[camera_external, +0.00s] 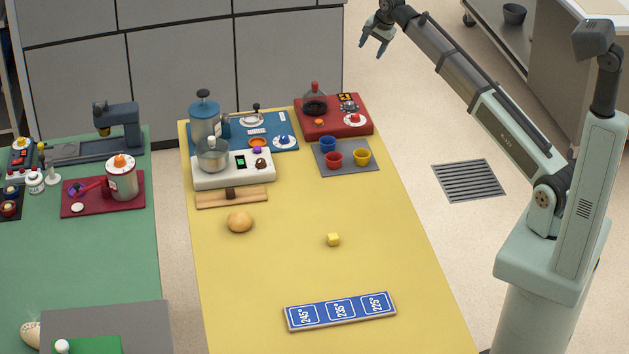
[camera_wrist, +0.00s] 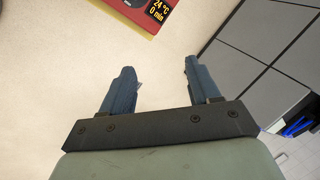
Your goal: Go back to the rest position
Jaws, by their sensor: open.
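My gripper (camera_external: 376,42) is at the top of the external view, past the far right corner of the yellow table (camera_external: 275,285) and high above the floor. Its two blue fingers are apart and nothing is between them. In the wrist view my gripper (camera_wrist: 158,88) also shows open and empty, with pale floor behind it. My arm reaches from its base at the right up and back to the upper left.
Grey cabinets (camera_external: 180,70) stand behind.

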